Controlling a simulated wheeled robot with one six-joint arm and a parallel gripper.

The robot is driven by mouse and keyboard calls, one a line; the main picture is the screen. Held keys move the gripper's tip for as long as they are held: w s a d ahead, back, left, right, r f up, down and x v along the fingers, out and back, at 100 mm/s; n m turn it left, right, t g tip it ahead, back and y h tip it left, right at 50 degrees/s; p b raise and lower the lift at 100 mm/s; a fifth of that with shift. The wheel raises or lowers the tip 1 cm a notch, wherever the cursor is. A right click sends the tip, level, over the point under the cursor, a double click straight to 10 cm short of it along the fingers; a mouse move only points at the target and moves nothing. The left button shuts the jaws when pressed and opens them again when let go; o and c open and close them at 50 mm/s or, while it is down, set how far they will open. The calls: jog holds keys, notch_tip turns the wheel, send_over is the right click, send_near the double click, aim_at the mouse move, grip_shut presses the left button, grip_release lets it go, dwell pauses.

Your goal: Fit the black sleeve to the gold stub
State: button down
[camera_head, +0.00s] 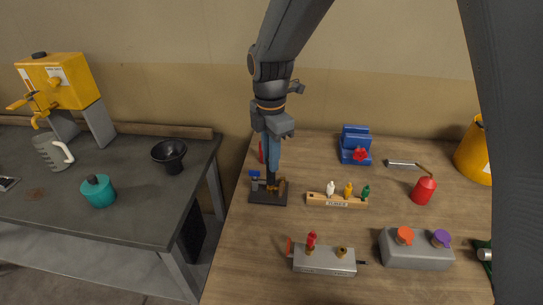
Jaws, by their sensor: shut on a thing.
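My gripper (271,174) reaches straight down over a small black stand (265,198) at the left of the wooden table. It is shut on a small dark piece between its fingertips, which looks like the black sleeve (271,183); the fingers hide much of it. I cannot tell whether the piece touches the stand. A gold-brown part (281,186) shows on the stand just right of the fingertips. A short gold stub (341,252) stands upright and bare on a grey block (322,266) at the front. Another gold fitting on that block carries a red piece (311,240).
A wooden rack (337,202) with white, yellow and green pieces stands right of the stand. A grey box (416,251) with orange and purple caps is front right. Behind are a blue holder (355,144) and a red can (424,188). Bare wood lies between stand and grey block.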

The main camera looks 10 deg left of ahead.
jog(key=shift+f+b, duration=0.3)
jog(key=shift+f, duration=0.55)
jog(key=c, duration=1.6)
grip_release()
jog(key=shift+o, duration=0.2)
jog(key=shift+r+b, duration=1.2)
jog(key=shift+r, duration=2.75)
